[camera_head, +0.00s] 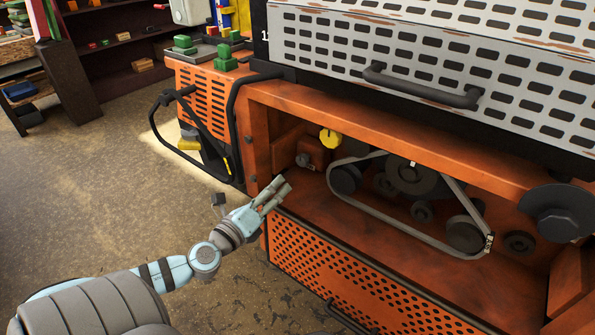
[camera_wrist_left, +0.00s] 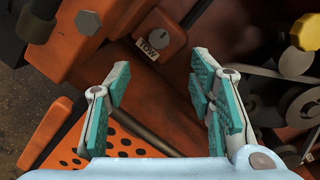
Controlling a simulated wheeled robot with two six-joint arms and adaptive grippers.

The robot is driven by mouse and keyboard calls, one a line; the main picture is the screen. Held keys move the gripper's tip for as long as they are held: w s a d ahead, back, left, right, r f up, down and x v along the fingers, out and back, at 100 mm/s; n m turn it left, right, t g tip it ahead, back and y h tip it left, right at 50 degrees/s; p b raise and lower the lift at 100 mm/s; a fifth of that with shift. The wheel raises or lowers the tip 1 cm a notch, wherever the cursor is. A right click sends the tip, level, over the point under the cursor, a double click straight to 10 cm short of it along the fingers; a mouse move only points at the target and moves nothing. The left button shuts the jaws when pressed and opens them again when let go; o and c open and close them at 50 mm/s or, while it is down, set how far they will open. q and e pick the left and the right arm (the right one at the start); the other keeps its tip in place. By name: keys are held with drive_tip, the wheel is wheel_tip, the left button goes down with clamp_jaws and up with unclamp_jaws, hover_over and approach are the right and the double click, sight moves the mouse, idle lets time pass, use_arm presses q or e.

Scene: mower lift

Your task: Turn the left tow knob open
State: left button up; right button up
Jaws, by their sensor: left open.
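The tow knob (camera_wrist_left: 153,41) is a small dark grey knob on an orange box with a white TOW label, seen in the left wrist view. In the head view the knob (camera_head: 302,160) sits on the box at the left end of the open engine bay. My left gripper (camera_head: 279,188) is open and empty at the bay's lower left edge, in front of and below the knob. In the left wrist view its teal-padded fingers (camera_wrist_left: 160,70) are spread apart, with the knob beyond and between their tips, not touching. The pointer setting is too small to read. My right gripper is out of view.
A yellow cap (camera_head: 330,138) stands right of the tow box. A belt with pulleys (camera_head: 410,190) fills the bay's middle. The orange frame (camera_head: 256,160) edges the bay on the left, and a grated cover (camera_head: 430,70) with a handle hangs above. Open floor lies left.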

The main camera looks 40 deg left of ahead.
sight(301, 162)
use_arm(q)
drive_tip(key=w, duration=0.4)
drive_tip(key=w+a+p, duration=0.1)
drive_tip(key=w, duration=0.2)
drive_tip(key=w+p, duration=0.1)
drive_tip(key=w, duration=0.3)
drive_tip(key=shift+w+a, duration=0.3)
drive_tip(key=shift+w, duration=0.25)
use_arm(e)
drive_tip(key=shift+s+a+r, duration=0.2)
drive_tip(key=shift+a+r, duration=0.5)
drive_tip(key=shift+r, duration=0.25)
use_arm(q)
drive_tip(key=shift+c, duration=0.3)
drive_tip(key=c, duration=1.1)
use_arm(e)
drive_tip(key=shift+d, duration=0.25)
